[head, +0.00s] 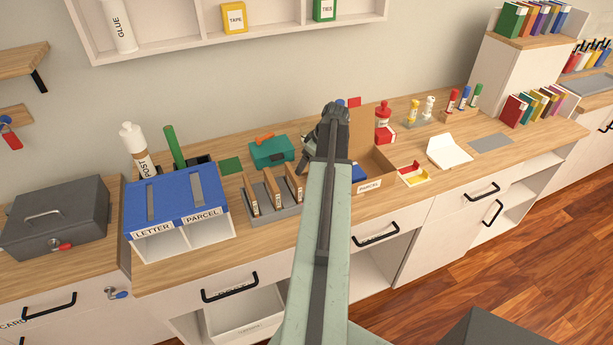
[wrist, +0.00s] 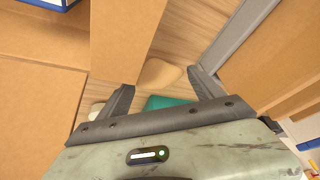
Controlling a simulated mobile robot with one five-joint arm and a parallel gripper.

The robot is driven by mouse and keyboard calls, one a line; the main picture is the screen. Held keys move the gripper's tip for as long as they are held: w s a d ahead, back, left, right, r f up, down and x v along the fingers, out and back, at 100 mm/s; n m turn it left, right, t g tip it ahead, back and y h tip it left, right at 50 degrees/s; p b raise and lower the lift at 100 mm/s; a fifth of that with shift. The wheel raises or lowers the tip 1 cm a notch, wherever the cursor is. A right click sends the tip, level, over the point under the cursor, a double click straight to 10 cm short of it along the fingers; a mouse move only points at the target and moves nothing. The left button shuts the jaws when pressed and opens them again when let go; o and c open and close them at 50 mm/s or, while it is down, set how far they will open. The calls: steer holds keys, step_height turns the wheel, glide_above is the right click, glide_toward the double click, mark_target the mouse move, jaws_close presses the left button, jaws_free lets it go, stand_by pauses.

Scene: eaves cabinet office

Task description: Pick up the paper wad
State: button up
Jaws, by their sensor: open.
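My gripper (wrist: 163,82) is open, with its two dark fingers apart in the wrist view. A smooth tan lump (wrist: 160,73) lies on the wooden top and shows between the fingertips, with no clear contact. A whitish rounded thing (wrist: 96,110) shows partly beside the left finger. I cannot tell for sure which of these is the paper wad. In the head view my gripper (head: 318,155) is over the desk between the teal case and the cardboard box; no wad can be made out there, and my arm hides part of that area.
The open cardboard parcel box (head: 368,186) stands right of my gripper. A grey rack (head: 282,214) with upright wooden-handled pieces stands left. The teal case (head: 270,152) is behind left; a teal patch (wrist: 168,102) shows between my fingers. The blue letter sorter (head: 172,195) is farther left.

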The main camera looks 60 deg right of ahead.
steer(key=shift+w+f, duration=0.2)
steer(key=shift+f, duration=0.45)
steer(key=shift+r, duration=0.2)
steer(key=c, duration=1.1)
steer(key=shift+r, duration=0.1)
